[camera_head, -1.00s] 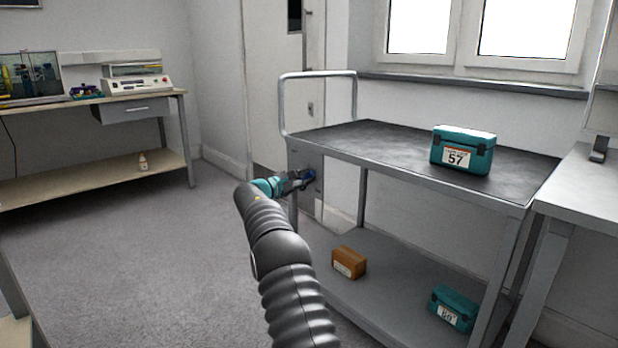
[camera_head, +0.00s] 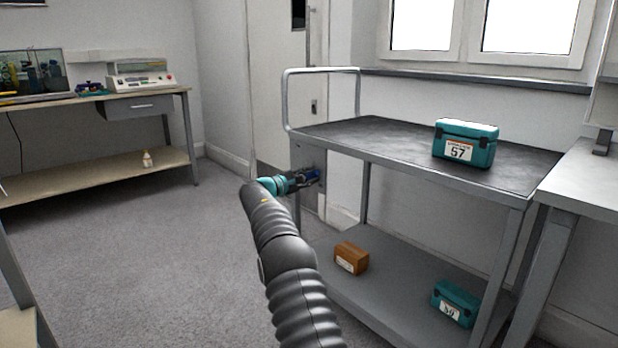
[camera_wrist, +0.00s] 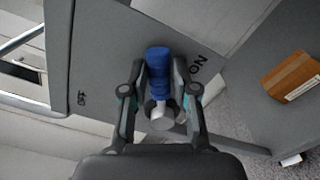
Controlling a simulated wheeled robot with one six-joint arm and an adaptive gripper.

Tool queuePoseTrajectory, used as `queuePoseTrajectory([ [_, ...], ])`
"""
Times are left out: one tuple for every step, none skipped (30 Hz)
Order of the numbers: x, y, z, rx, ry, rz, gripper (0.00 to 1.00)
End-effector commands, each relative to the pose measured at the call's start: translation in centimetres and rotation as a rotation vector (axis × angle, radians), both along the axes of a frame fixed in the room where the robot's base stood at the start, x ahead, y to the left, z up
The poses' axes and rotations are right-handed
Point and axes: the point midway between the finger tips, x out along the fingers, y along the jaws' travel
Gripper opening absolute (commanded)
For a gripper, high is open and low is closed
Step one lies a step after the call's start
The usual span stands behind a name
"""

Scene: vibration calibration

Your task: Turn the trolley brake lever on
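The trolley (camera_head: 335,151) stands right of centre in the head view, with a grey plate at its left end. The brake lever has a blue grip (camera_wrist: 158,62) and a light metal pivot end, on this plate in the wrist view. The black word ON is printed right of the lever; a small dark mark is at left. My gripper (camera_wrist: 160,72) has one finger on each side of the blue grip, seemingly closed against it. In the head view, my gripper (camera_head: 308,178) reaches the plate from the left, and only a little of the blue grip shows.
A teal case marked 57 (camera_head: 465,146) sits on the trolley top. A brown box (camera_head: 351,257) and another teal case (camera_head: 455,304) lie on its lower shelf. A bench (camera_head: 80,182) stands at left and a table (camera_head: 585,185) at right. The floor (camera_head: 150,255) at left is clear.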

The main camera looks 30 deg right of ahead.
Motion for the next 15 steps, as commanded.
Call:
queuePoseTrajectory([
  [-0.1,-0.2,-0.1,0.000,0.001,-0.004,0.44],
  [-0.1,-0.1,-0.1,0.001,0.001,-0.003,0.50],
  [0.0,0.0,-0.1,0.000,0.002,0.000,0.50],
  [0.0,0.1,-0.1,0.000,0.002,0.001,0.50],
  [0.1,0.2,-0.1,0.000,0.002,0.002,0.50],
  [0.1,0.4,-0.1,0.000,0.002,0.004,0.50],
  [0.2,0.4,-0.1,0.000,0.002,0.004,0.50],
  [0.2,0.5,-0.1,-0.001,0.002,0.006,0.50],
  [0.2,0.5,0.0,-0.001,0.003,0.006,0.50],
  [0.2,0.6,0.0,0.000,0.003,0.007,0.50],
  [0.2,0.6,0.0,0.000,0.003,0.007,0.50],
  [0.2,0.8,0.0,0.000,0.003,0.007,0.50],
  [0.1,0.9,0.0,0.000,0.003,0.007,0.50],
  [0.1,1.2,0.0,0.000,0.004,0.008,0.50],
  [0.1,1.6,0.0,-0.001,0.004,0.009,0.50],
])
